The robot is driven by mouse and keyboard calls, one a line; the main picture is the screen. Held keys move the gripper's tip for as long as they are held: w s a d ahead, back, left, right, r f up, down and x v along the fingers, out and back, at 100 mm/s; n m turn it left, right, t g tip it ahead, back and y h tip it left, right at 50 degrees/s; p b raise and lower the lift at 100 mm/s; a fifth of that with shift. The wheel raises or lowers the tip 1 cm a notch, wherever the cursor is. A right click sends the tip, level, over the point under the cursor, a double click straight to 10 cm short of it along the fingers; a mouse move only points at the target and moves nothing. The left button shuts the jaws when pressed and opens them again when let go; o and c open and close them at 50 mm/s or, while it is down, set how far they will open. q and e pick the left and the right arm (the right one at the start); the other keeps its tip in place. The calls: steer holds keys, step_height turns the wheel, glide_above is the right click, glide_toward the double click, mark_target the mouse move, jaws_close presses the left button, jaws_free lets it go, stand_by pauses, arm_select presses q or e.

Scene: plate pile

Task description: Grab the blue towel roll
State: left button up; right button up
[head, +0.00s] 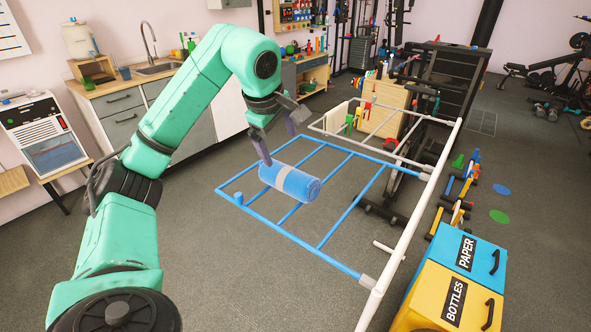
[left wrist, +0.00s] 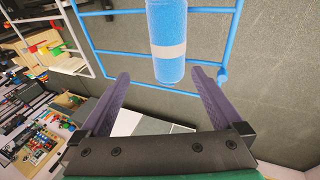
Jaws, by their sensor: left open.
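The blue towel roll (head: 296,184) has a pale band around its middle and lies on a blue rail rack (head: 333,232) in the head view. My left gripper (head: 277,152) is just above and behind the roll's far left end. In the left wrist view the roll (left wrist: 167,45) points toward the space between the two purple fingers of the left gripper (left wrist: 160,80). The fingers are wide apart with nothing held between them. The roll's near end lies close to the fingertips; whether it is just between them is hard to tell. My right gripper is not in view.
A white pipe frame (head: 413,220) carries the blue rack, with a white rack (head: 372,120) behind it. Yellow and blue bins (head: 440,297) labelled bottles and paper stand at the lower right. A counter with a sink (head: 158,68) stands at the back left. Open grey floor lies below the rack.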

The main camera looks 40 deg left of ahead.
mark_target(286, 173)
arm_select(q)
steer(key=x, duration=0.4)
steer(key=s+x, duration=0.1)
steer(key=x, duration=0.2)
steer(key=shift+s+d+f, duration=0.1)
steer(key=shift+d+f, duration=0.2)
steer(key=shift+f, duration=0.05)
steer(key=p+x, duration=0.1)
steer(key=x, duration=0.3)
steer(key=shift+s+d+f, duration=0.1)
steer(key=shift+d, duration=0.1)
steer(key=shift+f, duration=0.2)
steer(key=shift+a, duration=0.1)
steer(key=shift+c, duration=0.3)
steer(key=c, duration=1.3)
steer(key=shift+c, duration=0.2)
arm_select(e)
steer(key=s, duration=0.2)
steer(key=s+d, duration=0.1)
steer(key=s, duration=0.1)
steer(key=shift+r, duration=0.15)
arm_select(q)
steer(key=shift+r, duration=0.1)
